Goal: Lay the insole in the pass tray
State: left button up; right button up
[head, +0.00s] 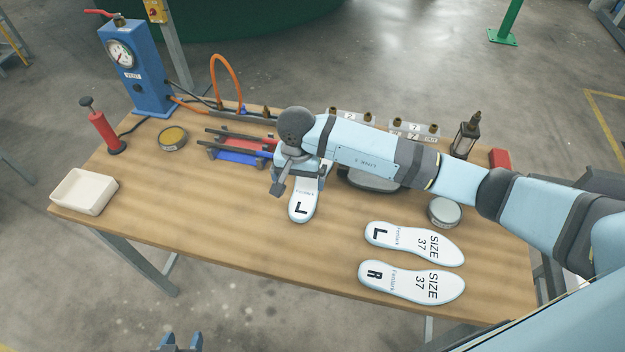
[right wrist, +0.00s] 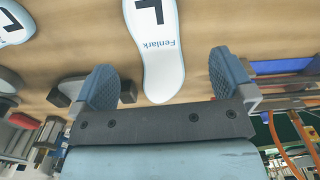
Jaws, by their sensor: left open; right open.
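A white insole (head: 301,208) marked with a black L lies on the wooden table, its upper part hidden under my right gripper (head: 297,182). It also shows in the right wrist view (right wrist: 158,62), where its narrow end lies between the two fingers in the picture. My right gripper (right wrist: 165,85) is open, and I cannot tell whether its fingers touch the insole. A shallow white tray (head: 66,205) stands empty at the table's left end, with no label readable. My left gripper (head: 177,343) is open and empty at the bottom edge, off the table.
Two more insoles (head: 414,243) (head: 412,283), marked L and R, size 37, lie at the front right. Red and blue racks (head: 236,157) stand left of my right gripper. A round tin (head: 172,138), red pump (head: 105,133) and blue gauge stand (head: 146,75) are behind the tray.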

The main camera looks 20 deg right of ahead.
aim_at(303, 202)
notch_tip(303, 202, down, 2)
jog(key=shift+f, duration=0.2)
jog(key=shift+s+d+f, duration=0.1)
jog(key=shift+f, duration=0.4)
jog(key=f, duration=0.1)
jog(key=f+p, duration=0.1)
jog(key=f, duration=0.1)
jog(key=shift+s+d+f+p, duration=0.1)
jog(key=shift+s+f+p, duration=0.15)
jog(key=shift+s+p, duration=0.1)
jog(key=shift+f, duration=0.5)
pick_arm(q)
jog(key=shift+w+d+r, duration=0.1)
jog(key=shift+w+r, duration=0.05)
jog(key=shift+r, duration=0.4)
jog(key=shift+w+r, duration=0.15)
jog(key=shift+r, duration=0.35)
pick_arm(e)
jog(key=shift+w, duration=0.1)
jog(key=c, duration=1.1)
jog(key=shift+o, duration=0.2)
jog(key=shift+r, duration=0.15)
